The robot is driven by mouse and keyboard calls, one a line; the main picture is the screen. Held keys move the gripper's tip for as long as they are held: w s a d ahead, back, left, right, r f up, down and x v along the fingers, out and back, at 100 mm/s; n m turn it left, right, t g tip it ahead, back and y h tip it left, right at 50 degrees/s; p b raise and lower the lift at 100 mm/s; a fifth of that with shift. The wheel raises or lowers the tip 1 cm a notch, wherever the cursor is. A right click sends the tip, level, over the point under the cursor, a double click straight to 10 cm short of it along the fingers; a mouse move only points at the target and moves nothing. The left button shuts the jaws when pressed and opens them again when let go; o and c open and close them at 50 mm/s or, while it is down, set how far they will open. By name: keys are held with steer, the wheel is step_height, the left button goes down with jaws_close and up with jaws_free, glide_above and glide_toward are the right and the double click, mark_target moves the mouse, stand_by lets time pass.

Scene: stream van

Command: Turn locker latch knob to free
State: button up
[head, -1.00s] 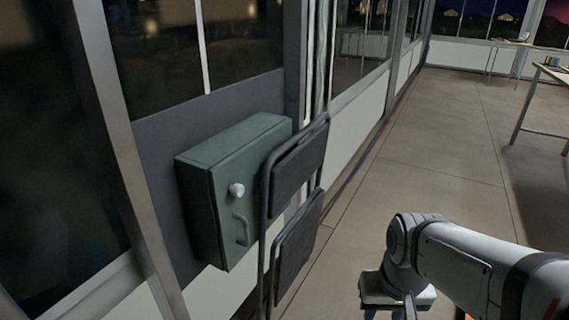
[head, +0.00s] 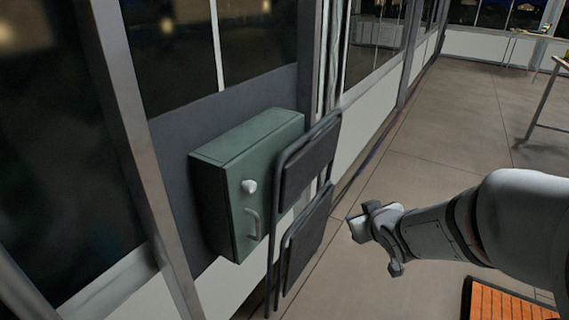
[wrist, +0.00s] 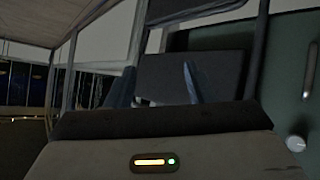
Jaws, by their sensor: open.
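The green locker (head: 245,185) is fixed to the wall at left centre in the head view. Its pale round latch knob (head: 249,186) sits on the front face above a curved pull handle (head: 252,224). In the wrist view the knob (wrist: 296,143) shows at the lower right edge, with the green locker face (wrist: 285,75) around it. My gripper (head: 362,226) is open and empty, to the right of the locker and apart from the knob. Its fingers (wrist: 157,85) show against a dark chair panel in the wrist view.
A folded dark chair (head: 305,165) stands upright just right of the locker, between it and my gripper in the head view. An orange slatted thing (head: 505,302) lies at lower right. The floor (head: 450,130) beyond is clear up to tables at the far right.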

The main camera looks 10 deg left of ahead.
steer(key=a+r+n+y+p, duration=0.1)
steer(key=a+r+n+y, duration=0.3)
steer(key=a+y, duration=0.55)
steer(key=n+g+y, duration=0.4)
steer(key=y, duration=0.1)
glide_toward(253, 188)
steer(key=shift+h, duration=0.25)
steer(key=x, duration=0.7)
steer(key=shift+w+a+r+b, duration=0.1)
steer(key=shift+a+r+b, duration=0.05)
steer(key=shift+a+b, duration=0.2)
steer(key=shift+c, duration=0.3)
